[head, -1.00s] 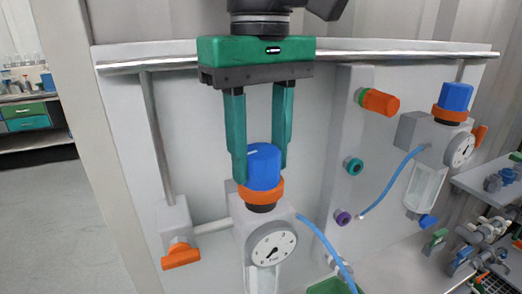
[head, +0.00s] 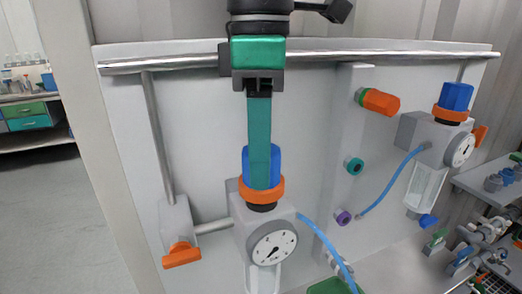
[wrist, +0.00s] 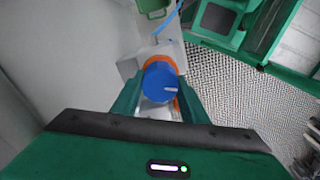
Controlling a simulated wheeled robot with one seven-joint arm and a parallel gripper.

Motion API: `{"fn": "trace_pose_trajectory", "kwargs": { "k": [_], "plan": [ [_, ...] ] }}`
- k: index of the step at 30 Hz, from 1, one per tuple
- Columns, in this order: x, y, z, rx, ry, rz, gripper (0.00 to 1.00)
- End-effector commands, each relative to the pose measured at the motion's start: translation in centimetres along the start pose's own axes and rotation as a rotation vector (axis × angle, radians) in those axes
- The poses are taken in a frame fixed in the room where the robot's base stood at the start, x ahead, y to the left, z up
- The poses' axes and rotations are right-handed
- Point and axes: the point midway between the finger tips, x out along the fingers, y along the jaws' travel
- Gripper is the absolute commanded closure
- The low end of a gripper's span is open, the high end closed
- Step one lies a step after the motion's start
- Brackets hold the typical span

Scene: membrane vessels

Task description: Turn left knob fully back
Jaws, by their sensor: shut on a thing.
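The left knob (head: 276,166) is a blue cap above an orange ring (head: 262,194), on a grey regulator body with a round gauge (head: 272,248). My gripper (head: 262,180) points down over it and is shut on the blue knob; the near finger covers the knob's middle. In the wrist view the knob (wrist: 160,82) sits between the two green fingers (wrist: 158,98), one on each side. A short white mark shows on its top, toward the right. The far finger is hidden in the head view.
A second blue knob (head: 456,97) with its own gauge is at the right. An orange knob (head: 380,102) sticks out between them. A metal rail (head: 160,64) runs behind my gripper. A blue hose (head: 326,243) leaves the left regulator; an orange valve handle (head: 182,255) is lower left.

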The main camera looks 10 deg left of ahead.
Motion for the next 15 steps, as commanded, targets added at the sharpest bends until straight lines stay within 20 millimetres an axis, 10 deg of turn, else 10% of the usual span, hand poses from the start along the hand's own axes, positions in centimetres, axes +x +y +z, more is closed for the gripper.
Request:
{"fn": "trace_pose_trajectory", "kwargs": {
  "k": [15],
  "plan": [
    [-0.04, 0.36, 0.19, -0.348, 0.000, 0.000, 0.82]
  ]
}}
